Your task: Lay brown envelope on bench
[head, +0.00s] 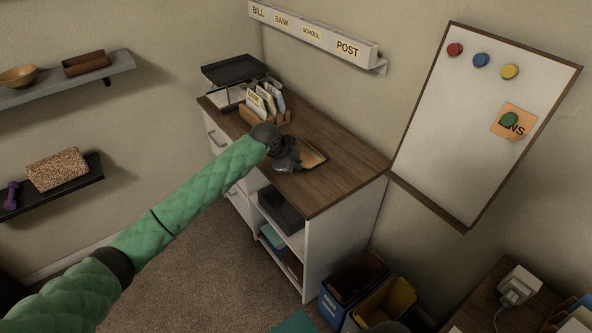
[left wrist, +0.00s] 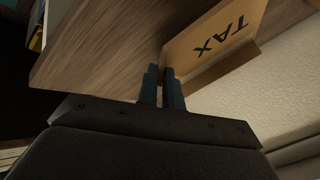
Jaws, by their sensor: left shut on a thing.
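The brown envelope (head: 313,157) shows above the right part of the bench's wooden top (head: 346,172) in the head view. In the left wrist view the envelope (left wrist: 212,42) is tan and marked TAX. My left gripper (head: 292,160) is over the bench, shut on the envelope's edge. Its two dark fingers (left wrist: 164,84) close on the near corner in the wrist view. The wood (left wrist: 105,50) lies close behind the envelope; I cannot tell whether they touch. The gripper hides part of the envelope in the head view. My right gripper is not in view.
A wooden sorter (head: 264,112) with upright envelopes and a black tray stand (head: 232,72) occupy the bench's far left. A labelled wall rack (head: 318,38) hangs above. A whiteboard (head: 470,140) is on the right. The bench's right end is clear.

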